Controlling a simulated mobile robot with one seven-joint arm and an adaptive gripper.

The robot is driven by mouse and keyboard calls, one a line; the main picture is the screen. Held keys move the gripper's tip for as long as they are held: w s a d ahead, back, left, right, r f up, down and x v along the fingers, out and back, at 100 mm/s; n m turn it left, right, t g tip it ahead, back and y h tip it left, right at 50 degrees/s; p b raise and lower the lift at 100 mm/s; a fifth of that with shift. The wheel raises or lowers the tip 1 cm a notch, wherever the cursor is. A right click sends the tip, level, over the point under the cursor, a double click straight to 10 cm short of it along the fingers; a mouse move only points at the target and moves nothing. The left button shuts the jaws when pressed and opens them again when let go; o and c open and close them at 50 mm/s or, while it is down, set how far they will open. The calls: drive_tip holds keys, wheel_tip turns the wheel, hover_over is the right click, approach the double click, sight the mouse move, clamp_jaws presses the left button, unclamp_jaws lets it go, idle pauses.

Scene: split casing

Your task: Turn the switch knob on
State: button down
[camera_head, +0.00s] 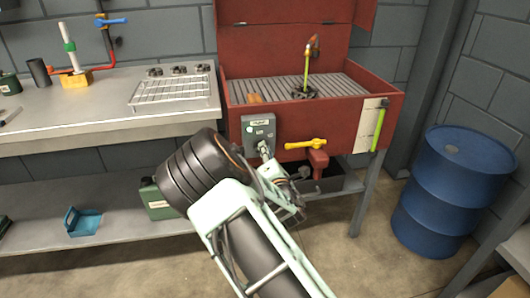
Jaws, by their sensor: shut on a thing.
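A grey switch box (259,130) with a small label and a pale green round spot is fixed to the front of the red parts-washer basin (238,138). My gripper (266,150) reaches up to the lower part of this box and is shut on the switch knob there. The knob itself is mostly hidden by the fingers, so its angle cannot be told. My arm comes from the lower right and covers the space below the box.
A yellow valve handle (306,144) sits right of the box, above a red spout (318,162). A blue drum (452,190) stands at right. A grey bench (60,130) with a wire rack (172,90) is at left. A green can (155,200) stands on the lower shelf.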

drive_tip(key=shift+m, duration=0.5)
drive_tip(key=c, duration=2)
unclamp_jaws()
drive_tip(key=v, duration=1.2)
